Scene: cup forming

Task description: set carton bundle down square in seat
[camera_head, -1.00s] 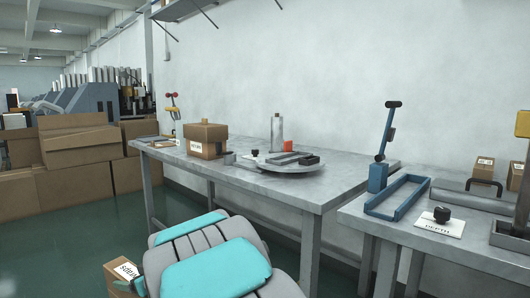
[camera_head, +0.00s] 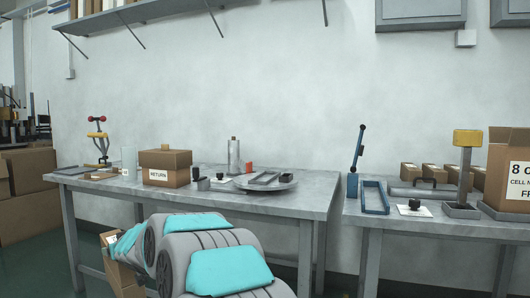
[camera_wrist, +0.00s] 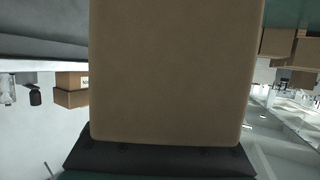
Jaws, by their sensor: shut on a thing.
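The brown carton bundle (camera_head: 122,275) hangs at the lower left of the head view, partly hidden behind my grey and turquoise arm. In the wrist view its plain brown face (camera_wrist: 172,70) fills the middle. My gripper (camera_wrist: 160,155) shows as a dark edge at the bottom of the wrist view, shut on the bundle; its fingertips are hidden. The bundle is in front of the left table, apart from the blue frame. A low, open blue frame (camera_head: 375,210) with an upright lever lies on the right table; I cannot tell for certain that it is the seat.
The left table (camera_head: 310,205) carries a RETURN carton (camera_head: 165,175), a round plate (camera_head: 282,187) and a bottle (camera_head: 234,158). On the right table are a dial plate (camera_head: 414,211), a yellow-topped post (camera_head: 466,160) and a large carton (camera_head: 507,180). A wall shelf (camera_head: 150,15) hangs above.

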